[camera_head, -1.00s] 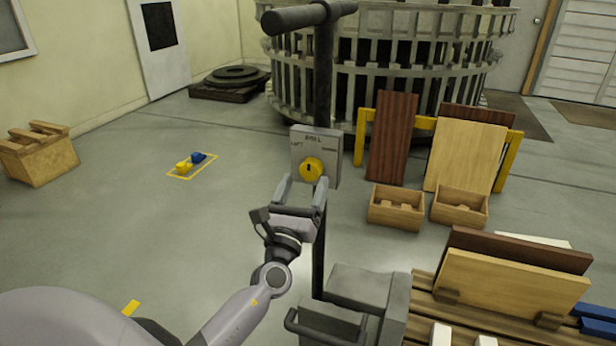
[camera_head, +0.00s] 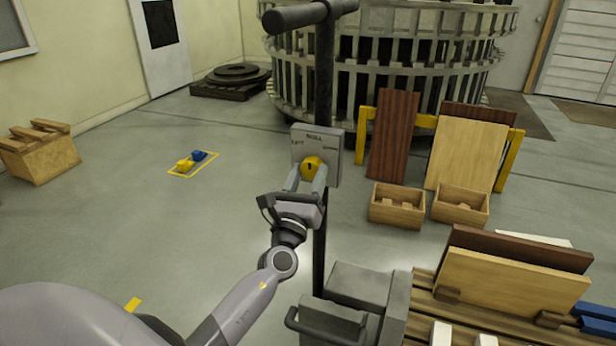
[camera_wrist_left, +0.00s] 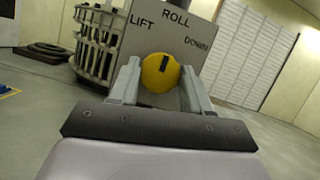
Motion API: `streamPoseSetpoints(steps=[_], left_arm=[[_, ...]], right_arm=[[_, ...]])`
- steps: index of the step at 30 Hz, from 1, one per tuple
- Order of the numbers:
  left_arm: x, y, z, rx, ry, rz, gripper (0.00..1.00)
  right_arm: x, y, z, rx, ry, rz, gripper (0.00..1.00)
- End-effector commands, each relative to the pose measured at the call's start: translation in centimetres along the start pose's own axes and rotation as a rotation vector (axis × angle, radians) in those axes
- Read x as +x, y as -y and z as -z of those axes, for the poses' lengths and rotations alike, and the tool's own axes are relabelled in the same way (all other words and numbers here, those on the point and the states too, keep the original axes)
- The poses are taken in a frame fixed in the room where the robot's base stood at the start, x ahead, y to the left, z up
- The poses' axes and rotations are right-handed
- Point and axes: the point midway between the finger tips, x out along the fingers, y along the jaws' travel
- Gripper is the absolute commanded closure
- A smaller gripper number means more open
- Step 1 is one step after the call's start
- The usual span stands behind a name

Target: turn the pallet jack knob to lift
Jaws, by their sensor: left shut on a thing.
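The yellow knob (camera_head: 312,165) is on a grey plate (camera_head: 331,152) fixed to the pallet jack's dark column (camera_head: 323,95). In the left wrist view the knob (camera_wrist_left: 160,73) carries a dark mark near its top, pointing toward ROLL. The plate (camera_wrist_left: 206,60) reads LIFT at left, ROLL at top and DOWN at right. My left gripper (camera_head: 307,178) is shut on the knob, one finger on each side; its fingers also show in the left wrist view (camera_wrist_left: 160,84). The right gripper is not in view.
The jack's black handle bar (camera_head: 308,15) is above the plate, and its grey body (camera_head: 350,300) below. Boards (camera_head: 510,285) lean on a wooden pallet at lower right. Small wooden boxes (camera_head: 397,207) stand right of the column. The floor at left is mostly clear.

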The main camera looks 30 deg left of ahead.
Motion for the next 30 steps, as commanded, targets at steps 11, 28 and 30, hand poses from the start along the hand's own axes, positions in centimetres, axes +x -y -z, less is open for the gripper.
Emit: streamPoseSetpoints(steps=[11,28,30], left_arm=[[-0.07,0.25,0.1,-0.177,0.001,-0.07,0.82],[0.0,0.53,-0.07,-0.626,0.005,-0.257,0.82],[0.01,0.56,-0.09,-0.668,0.005,-0.274,0.82]], right_arm=[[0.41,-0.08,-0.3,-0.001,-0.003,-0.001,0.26],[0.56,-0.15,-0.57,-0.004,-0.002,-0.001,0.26],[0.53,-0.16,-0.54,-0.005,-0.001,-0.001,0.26]])
